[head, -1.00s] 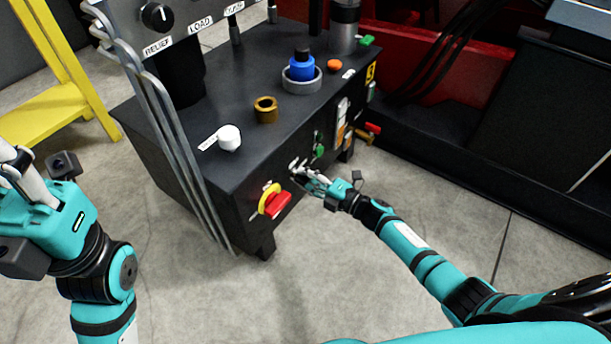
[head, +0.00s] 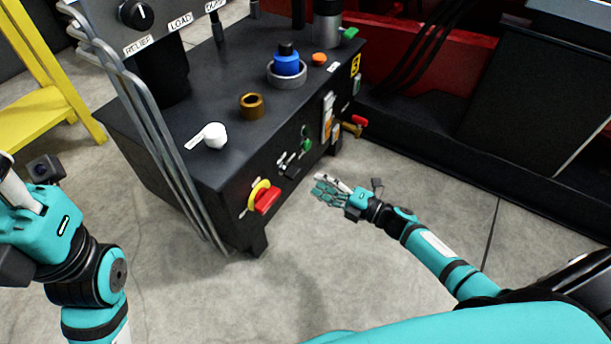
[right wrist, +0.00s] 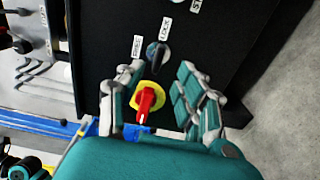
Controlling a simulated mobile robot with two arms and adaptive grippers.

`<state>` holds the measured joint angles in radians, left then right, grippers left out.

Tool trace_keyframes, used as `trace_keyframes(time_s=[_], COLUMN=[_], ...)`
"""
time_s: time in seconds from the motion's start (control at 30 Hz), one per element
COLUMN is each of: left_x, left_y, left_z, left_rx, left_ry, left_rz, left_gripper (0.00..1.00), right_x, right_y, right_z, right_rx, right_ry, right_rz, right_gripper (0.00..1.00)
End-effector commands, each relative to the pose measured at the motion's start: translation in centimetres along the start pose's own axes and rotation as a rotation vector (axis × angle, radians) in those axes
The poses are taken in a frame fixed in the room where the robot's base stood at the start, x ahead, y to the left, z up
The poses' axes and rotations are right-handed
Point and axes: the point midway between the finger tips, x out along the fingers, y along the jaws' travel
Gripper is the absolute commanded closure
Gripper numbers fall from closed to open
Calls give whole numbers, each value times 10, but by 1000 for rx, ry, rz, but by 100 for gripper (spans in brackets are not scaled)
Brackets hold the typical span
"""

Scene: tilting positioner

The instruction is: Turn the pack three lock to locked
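The pack is a black box with a yellow "3" tag (head: 355,64). The lock is a small dark knob (head: 292,171) on its front panel, and it shows in the right wrist view (right wrist: 158,58) between a "FREE" label (right wrist: 137,46) and a "LOCK" label (right wrist: 165,28). I cannot tell surely which label it points at. My right gripper (head: 322,190) is open and empty, off the panel, to the right of the lock and a little below it. In the right wrist view its fingers (right wrist: 157,98) are spread, with the lock beyond them. My left gripper (head: 18,185) is at the left edge, partly cut off.
A red switch on a yellow plate (head: 264,199) sits left of the lock. It also shows between my fingers in the right wrist view (right wrist: 148,100). A green knob (head: 306,144) and a red-handled valve (head: 358,121) are farther right. Bare floor (head: 400,300) lies before the box.

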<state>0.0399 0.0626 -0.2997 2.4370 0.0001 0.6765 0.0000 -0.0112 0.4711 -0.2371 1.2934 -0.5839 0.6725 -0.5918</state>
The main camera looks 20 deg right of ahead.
Motion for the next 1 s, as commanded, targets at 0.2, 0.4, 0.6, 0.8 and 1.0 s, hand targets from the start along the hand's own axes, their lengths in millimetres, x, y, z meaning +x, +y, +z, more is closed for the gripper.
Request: trace_keyframes(time_s=[0.2, 0.4, 0.6, 0.8, 1.0], left_x=[0, 0, 0, 0, 0], left_y=[0, 0, 0, 0, -1], left_z=[0, 0, 0, 0, 1], left_rx=[0, 0, 0, 0, -2], left_ry=[1, 1, 2, 2, -17], left_rz=[0, 1, 1, 1, -5], left_gripper=[100, 100, 100, 100, 100], right_x=[-28, -33, -33, -32, -18], right_y=[0, 1, 0, 0, 35], right_z=[0, 0, 0, 0, -30], right_rx=[-1, -1, -1, 0, 83], right_ry=[0, -1, -1, -1, 39], right_rz=[-1, 1, 0, 1, 92], right_gripper=[64, 64, 64, 64, 64])
